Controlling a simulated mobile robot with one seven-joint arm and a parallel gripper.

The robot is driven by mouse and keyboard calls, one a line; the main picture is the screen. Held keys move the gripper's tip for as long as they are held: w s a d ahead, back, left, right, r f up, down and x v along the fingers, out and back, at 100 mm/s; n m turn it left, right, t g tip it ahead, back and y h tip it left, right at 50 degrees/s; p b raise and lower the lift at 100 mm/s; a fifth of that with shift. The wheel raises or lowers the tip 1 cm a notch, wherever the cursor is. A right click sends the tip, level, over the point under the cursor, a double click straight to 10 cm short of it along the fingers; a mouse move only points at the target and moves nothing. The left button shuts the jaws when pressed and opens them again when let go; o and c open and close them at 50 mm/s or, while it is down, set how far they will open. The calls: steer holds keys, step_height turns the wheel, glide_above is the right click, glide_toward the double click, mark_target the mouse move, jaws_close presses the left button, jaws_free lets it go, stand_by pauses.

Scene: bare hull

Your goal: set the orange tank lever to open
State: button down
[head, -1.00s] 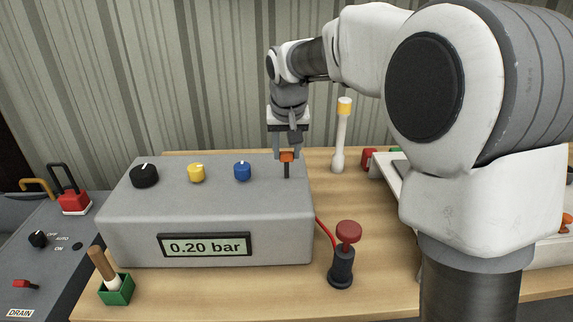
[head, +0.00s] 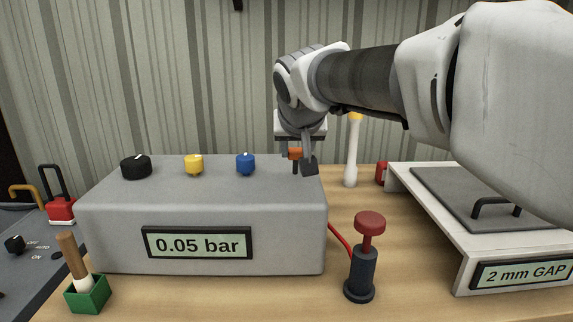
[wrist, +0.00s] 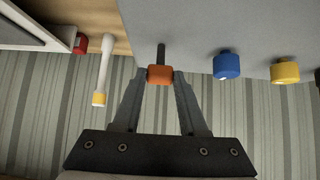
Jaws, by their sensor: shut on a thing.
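The orange tank lever (head: 294,154) stands at the back right of the top of a grey box (head: 130,215). My gripper (head: 301,160) has its fingers around the orange head, and one finger partly hides it. In the wrist view the lever's orange head (wrist: 160,77) sits between the two fingertips, touching both. Its dark stem (wrist: 161,52) runs on toward the grey box. My gripper is shut on it. I see no open or closed mark by the lever. The box display (head: 196,243) reads 0.05 bar.
Black (head: 136,167), yellow (head: 194,165) and blue (head: 246,164) knobs stand left of the lever. A white post with a yellow top (head: 352,150) stands close behind right. A red-topped hand pump (head: 363,260) and a plate marked 2 mm GAP (head: 440,235) are to the right.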

steer(key=shift+s+t+b, duration=0.2)
steer(key=shift+t+b, duration=0.1)
steer(key=shift+b, duration=0.45)
steer(key=shift+c, duration=2.2)
jaws_free()
steer(key=shift+f, duration=0.1)
